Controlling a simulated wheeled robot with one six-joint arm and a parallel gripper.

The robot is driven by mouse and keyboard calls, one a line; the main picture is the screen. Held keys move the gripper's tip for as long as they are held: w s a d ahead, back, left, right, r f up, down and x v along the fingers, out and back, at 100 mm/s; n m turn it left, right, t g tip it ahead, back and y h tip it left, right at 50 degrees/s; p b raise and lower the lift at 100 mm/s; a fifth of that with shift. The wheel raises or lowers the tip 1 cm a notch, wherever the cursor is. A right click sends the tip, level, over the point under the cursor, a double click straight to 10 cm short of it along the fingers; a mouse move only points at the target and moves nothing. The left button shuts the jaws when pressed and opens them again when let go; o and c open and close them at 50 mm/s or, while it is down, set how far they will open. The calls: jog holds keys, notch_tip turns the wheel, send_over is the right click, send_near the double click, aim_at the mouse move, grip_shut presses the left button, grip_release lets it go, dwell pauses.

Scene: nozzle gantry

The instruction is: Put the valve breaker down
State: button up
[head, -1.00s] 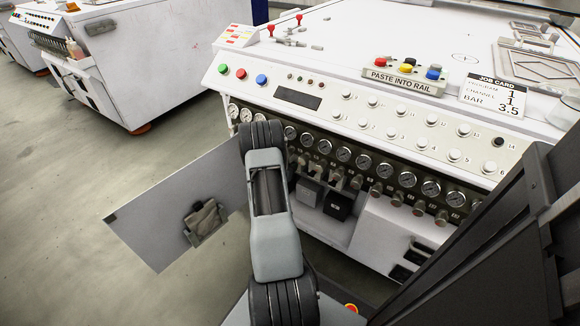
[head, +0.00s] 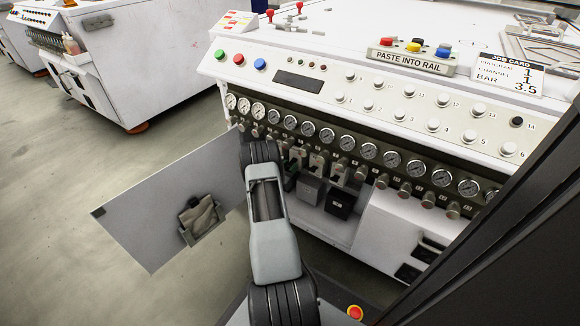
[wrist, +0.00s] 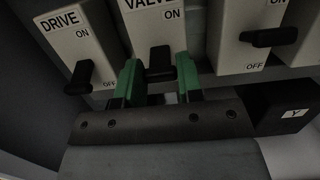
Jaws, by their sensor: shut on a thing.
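The valve breaker (wrist: 160,58) is a cream block marked VALVE and ON, with a black lever, at the top middle of the wrist view. In the head view my arm covers most of the gripper; a bit of green finger (head: 290,180) shows in the open cabinet bay below the gauges.
The drive breaker (wrist: 78,75) is left of the valve breaker, lever low by OFF. Another breaker (wrist: 268,37) is close on the right. A black box marked Y (wrist: 290,112) is below right. An open door panel (head: 160,205) stands left of my arm.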

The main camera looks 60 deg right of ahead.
jog(key=shift+f+h, duration=0.45)
jog(key=shift+h, duration=0.25)
jog(key=o, duration=0.9)
jog(key=shift+d, duration=0.1)
jog(key=shift+o, duration=0.2)
jog(key=p+v, duration=0.4)
jog(key=v, duration=1)
jog(key=shift+d+f, duration=0.1)
jog(key=shift+d, duration=0.05)
